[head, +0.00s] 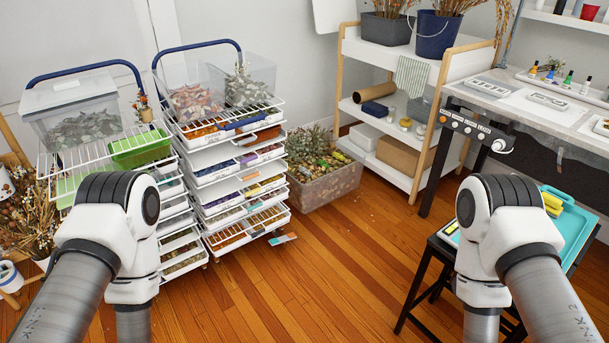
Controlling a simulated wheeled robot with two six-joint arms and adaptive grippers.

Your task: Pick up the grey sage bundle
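I cannot single out a grey sage bundle for certain. Grey-green foliage (242,88) sticks up from a clear bin on top of the right drawer rack. More grey-green dried leaves (85,130) lie in a lidded clear box on the left rack. Green sprigs (308,140) also stand in a clear crate on the floor. Both of my arms show in the foreground, but they run out of the bottom of the picture. Neither gripper is in view, so what they hold is hidden.
Two wire-topped racks with shallow drawers (230,190) stand at left. The floor crate (330,187) sits beside them. A white shelf unit (385,120) stands at the back. A workbench (475,98) and a stool with a teal tray (580,218) are at right. The middle floor (320,260) is mostly clear.

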